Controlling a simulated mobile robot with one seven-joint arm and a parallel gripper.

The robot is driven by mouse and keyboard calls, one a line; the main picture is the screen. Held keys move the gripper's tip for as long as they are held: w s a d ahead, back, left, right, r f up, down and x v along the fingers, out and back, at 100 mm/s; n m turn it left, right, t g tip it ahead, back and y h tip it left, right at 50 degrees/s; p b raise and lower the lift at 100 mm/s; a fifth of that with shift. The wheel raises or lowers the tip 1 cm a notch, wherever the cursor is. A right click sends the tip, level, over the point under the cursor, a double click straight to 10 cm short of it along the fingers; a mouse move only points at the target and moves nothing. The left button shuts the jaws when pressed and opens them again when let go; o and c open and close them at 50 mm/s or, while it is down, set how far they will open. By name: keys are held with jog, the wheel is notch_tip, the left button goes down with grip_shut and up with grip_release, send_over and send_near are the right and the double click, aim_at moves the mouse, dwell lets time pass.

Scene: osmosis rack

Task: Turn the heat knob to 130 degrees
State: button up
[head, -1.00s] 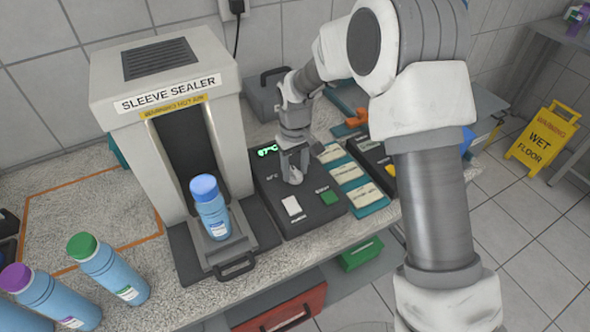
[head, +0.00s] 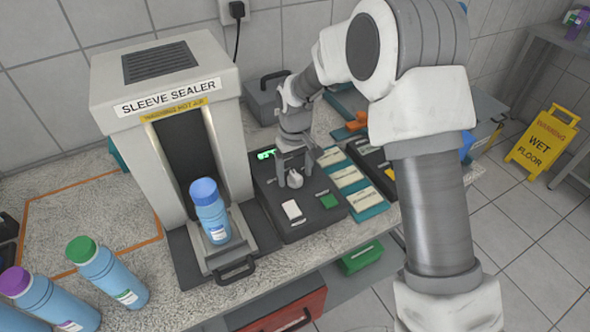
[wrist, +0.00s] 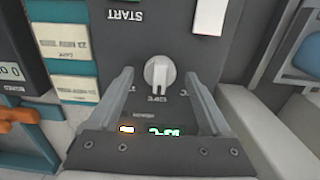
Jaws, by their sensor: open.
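The heat knob (head: 295,179) is a small white knob on the dark control box (head: 262,196) beside the sleeve sealer. In the wrist view the white knob (wrist: 159,72) has its pointer bar toward the display. My gripper (head: 293,176) is above the box with its fingers on either side of the knob. In the wrist view my gripper (wrist: 160,80) is open, with a gap between each finger and the knob. The green display (head: 266,153) is lit; in the wrist view it is upside down and partly cut off by my gripper, so I cannot read its value.
The sleeve sealer (head: 160,85) stands left, with a blue-capped bottle (head: 211,218) on its tray. A white switch (head: 292,210) and a green button (head: 328,201) are on the box near the knob. Labelled teal cards (head: 349,177) lie right. More bottles (head: 108,270) stand front left.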

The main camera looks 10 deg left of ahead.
aim_at(295, 174)
notch_tip(295, 174, up, 17)
jog(key=shift+r+p, duration=0.2)
jog(key=shift+p, duration=0.15)
dwell(0.4)
